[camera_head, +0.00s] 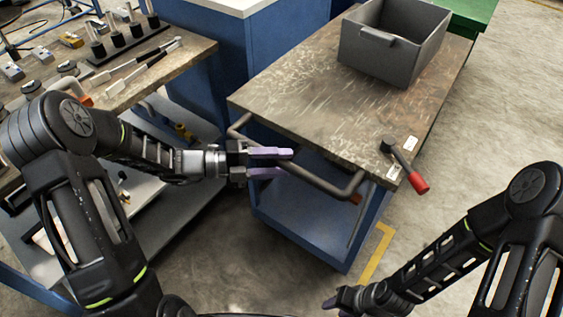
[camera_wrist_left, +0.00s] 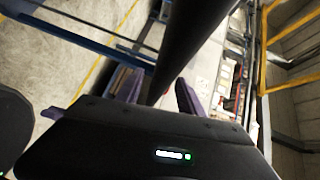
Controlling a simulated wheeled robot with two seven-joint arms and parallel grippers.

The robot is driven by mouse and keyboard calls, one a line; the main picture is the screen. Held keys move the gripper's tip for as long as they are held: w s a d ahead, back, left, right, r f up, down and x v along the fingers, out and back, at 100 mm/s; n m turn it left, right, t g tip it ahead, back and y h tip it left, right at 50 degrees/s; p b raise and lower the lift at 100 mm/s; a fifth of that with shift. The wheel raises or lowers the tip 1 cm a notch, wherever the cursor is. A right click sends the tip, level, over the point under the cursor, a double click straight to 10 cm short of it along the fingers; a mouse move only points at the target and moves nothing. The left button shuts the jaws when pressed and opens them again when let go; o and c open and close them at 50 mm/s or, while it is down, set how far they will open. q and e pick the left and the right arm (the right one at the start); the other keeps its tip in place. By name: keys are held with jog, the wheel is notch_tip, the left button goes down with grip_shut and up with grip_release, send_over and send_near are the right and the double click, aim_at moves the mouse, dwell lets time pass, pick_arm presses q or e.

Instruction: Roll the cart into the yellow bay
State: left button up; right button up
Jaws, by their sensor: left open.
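The cart has a worn grey-brown top (camera_head: 310,95), a blue body (camera_head: 310,215) and a dark push handle (camera_head: 325,184) along its near side. My left gripper (camera_head: 284,163) is at this handle, its purple fingers open with the bar passing between them. In the left wrist view the dark bar (camera_wrist_left: 185,45) runs between the fingers; contact cannot be told. My right gripper (camera_head: 343,298) is low at the bottom edge, away from the cart; its jaws are too small to read. A yellow floor line (camera_head: 376,255) shows beside the cart's near right corner; the rest of the bay is hidden.
A grey bin (camera_head: 393,45) and a red-gripped lever (camera_head: 406,166) are on the cart top. A workbench with tools (camera_head: 128,66) stands at the left, and a blue cabinet (camera_head: 225,50) stands behind. Concrete floor (camera_head: 490,110) is clear at the right.

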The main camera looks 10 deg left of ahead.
pick_arm(q)
jog(key=shift+w+d, duration=0.15)
jog(key=shift+d, duration=0.15)
grip_shut()
dwell(0.3)
dwell(1.0)
